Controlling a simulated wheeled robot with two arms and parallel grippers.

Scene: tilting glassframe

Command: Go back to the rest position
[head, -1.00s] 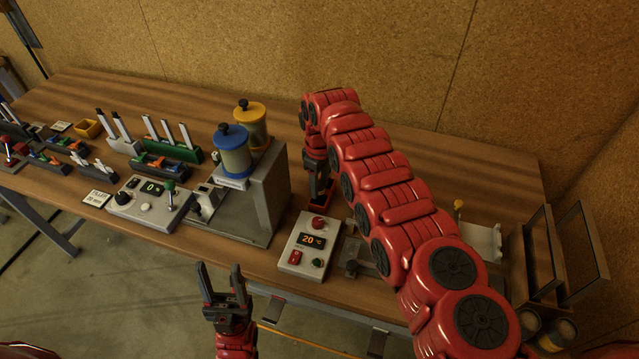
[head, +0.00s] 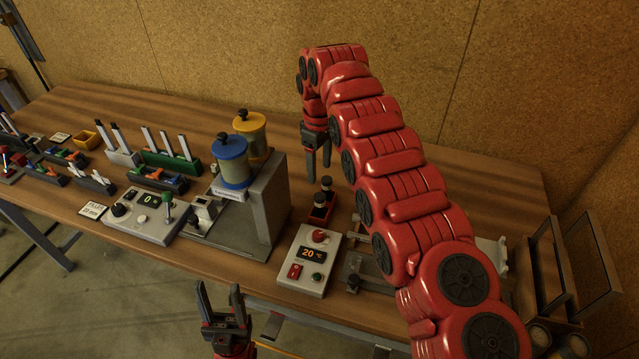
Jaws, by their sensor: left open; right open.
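My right gripper (head: 318,158) is at the end of the red arm that comes in from the lower right. Its dark fingers point down, open and empty, above the table behind a small red tray (head: 318,216) with black-topped pieces. My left gripper (head: 222,300) is low at the front, below the table's front edge, with its fingers pointing up, open and empty.
A control box (head: 309,262) reading 20 sits at the front edge. A grey machine with blue (head: 231,160) and yellow (head: 250,128) canisters stands left of the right gripper. Tilting frames (head: 592,262) stand at the right end. Several pen racks fill the left side.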

